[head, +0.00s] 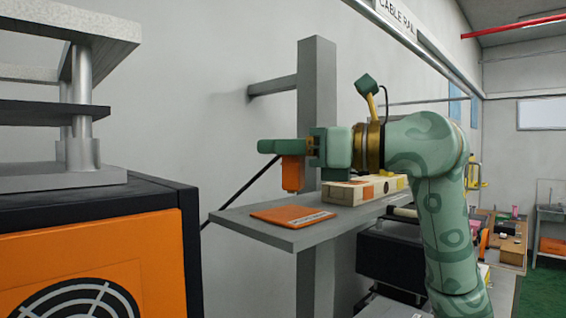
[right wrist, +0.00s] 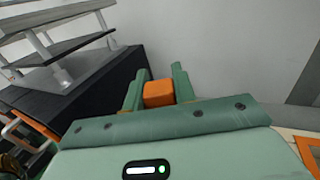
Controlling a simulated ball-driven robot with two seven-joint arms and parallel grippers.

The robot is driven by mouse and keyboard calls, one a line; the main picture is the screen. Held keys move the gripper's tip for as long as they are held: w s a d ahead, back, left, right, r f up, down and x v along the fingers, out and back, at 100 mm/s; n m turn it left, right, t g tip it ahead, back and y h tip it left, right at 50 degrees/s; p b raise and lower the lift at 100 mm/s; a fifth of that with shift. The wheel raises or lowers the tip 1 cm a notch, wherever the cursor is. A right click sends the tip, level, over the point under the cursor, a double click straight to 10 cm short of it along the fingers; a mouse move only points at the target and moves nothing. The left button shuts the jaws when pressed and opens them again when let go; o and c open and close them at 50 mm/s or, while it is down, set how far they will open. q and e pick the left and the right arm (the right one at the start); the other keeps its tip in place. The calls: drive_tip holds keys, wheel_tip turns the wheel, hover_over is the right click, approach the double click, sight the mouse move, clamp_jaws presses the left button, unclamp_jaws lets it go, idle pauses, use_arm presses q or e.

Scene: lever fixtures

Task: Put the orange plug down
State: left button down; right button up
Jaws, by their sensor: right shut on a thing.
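The orange plug (head: 293,173) is held in my right gripper (head: 282,147), which is shut on it. The plug hangs below the green fingers, above the grey shelf (head: 300,236) and apart from it. In the right wrist view the plug (right wrist: 158,93) sits between the two green fingers of the right gripper (right wrist: 159,88). A flat orange pad (head: 290,214) with dark markings lies on the shelf below the plug. My left gripper is in neither view.
A cream box (head: 362,190) with orange marks stands on the shelf, right of the pad. A grey post (head: 317,100) rises behind the shelf. A large orange and black cabinet (head: 150,232) stands at the left. The shelf's front left corner is bare.

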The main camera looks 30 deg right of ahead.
sight(302, 169)
wheel_tip(302, 169, down, 3)
drive_tip(key=shift+r, duration=0.1)
drive_tip(key=shift+f, duration=0.2)
drive_tip(key=o, duration=1)
drive_tip(key=shift+r, duration=0.2)
drive_tip(key=b+v, duration=0.4)
drive_tip(key=v, duration=0.8)
